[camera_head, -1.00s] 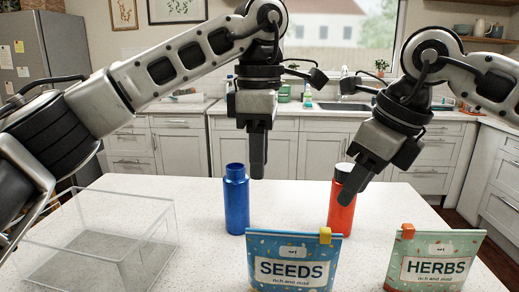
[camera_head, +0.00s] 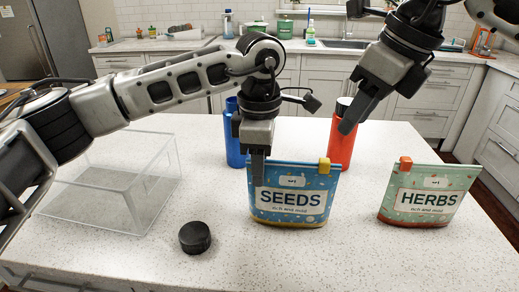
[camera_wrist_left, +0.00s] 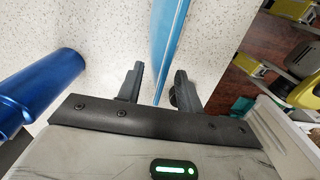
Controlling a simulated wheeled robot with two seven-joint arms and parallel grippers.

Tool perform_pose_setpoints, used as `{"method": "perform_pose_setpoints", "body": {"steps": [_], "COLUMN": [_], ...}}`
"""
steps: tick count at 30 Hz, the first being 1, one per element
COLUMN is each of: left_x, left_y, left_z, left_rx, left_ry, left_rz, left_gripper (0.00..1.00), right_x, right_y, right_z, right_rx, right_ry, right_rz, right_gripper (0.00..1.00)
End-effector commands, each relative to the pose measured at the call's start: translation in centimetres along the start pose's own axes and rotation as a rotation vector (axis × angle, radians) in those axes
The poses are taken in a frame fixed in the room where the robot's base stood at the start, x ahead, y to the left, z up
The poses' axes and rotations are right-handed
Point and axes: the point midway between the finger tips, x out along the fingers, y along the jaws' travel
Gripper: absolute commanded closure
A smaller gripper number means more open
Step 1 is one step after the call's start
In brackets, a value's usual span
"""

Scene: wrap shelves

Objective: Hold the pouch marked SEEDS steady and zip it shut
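The blue SEEDS pouch (camera_head: 292,203) stands upright on the white counter, with a yellow zip slider (camera_head: 324,166) at the right end of its top edge. My left gripper (camera_head: 257,170) is at the pouch's left end. In the left wrist view my left gripper (camera_wrist_left: 158,82) is open, its two fingers apart on either side of the pouch's thin blue edge (camera_wrist_left: 168,45), with gaps visible. My right gripper (camera_head: 352,118) hangs above and behind the pouch's right end, in front of the red bottle. Its finger gap is hidden from this angle.
The green HERBS pouch (camera_head: 428,194) with an orange slider stands to the right. A blue bottle (camera_head: 234,135) and a red bottle (camera_head: 341,150) stand behind. A clear box (camera_head: 150,185) is at left, and a black round cap (camera_head: 195,237) lies in front.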

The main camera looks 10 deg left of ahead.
Motion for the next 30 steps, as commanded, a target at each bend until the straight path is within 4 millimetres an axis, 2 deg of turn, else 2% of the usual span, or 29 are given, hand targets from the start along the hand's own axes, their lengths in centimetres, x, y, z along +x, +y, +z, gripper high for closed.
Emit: {"method": "perform_pose_setpoints", "body": {"steps": [7, 8, 11, 12, 20, 30], "left_x": [0.1, 0.1, 0.1, 0.1, 0.1, 0.0], "left_y": [0.0, 0.0, 0.0, 0.0, 0.0, 0.0], "left_z": [0.0, 0.0, 0.0, 0.0, 0.0, 0.0], "left_rx": [-0.001, -0.001, -0.001, -0.001, -0.001, -0.001], "left_ry": [0.0, 0.0, 0.0, 0.0, 0.0, -0.001], "left_rz": [0.0, 0.0, 0.0, 0.0, 0.0, 0.0], "left_gripper": [0.64, 0.67, 0.95, 1.0, 1.0, 1.0], "right_x": [0.0, 0.0, 0.0, 0.0, 0.1, 0.0], "right_y": [0.0, 0.0, 0.0, 0.0, -0.3, -3.6], "right_z": [0.0, 0.0, 0.0, 0.0, -0.1, -2.3], "right_rx": [0.0, 0.0, 0.0, 0.0, -0.034, -0.383], "right_ry": [0.0, 0.0, 0.0, 0.0, -0.017, -0.268], "right_rz": [0.0, 0.0, 0.0, 0.0, 0.037, 0.284], "right_gripper": [0.64, 0.64, 0.64, 0.64, 0.6, 0.6]}}
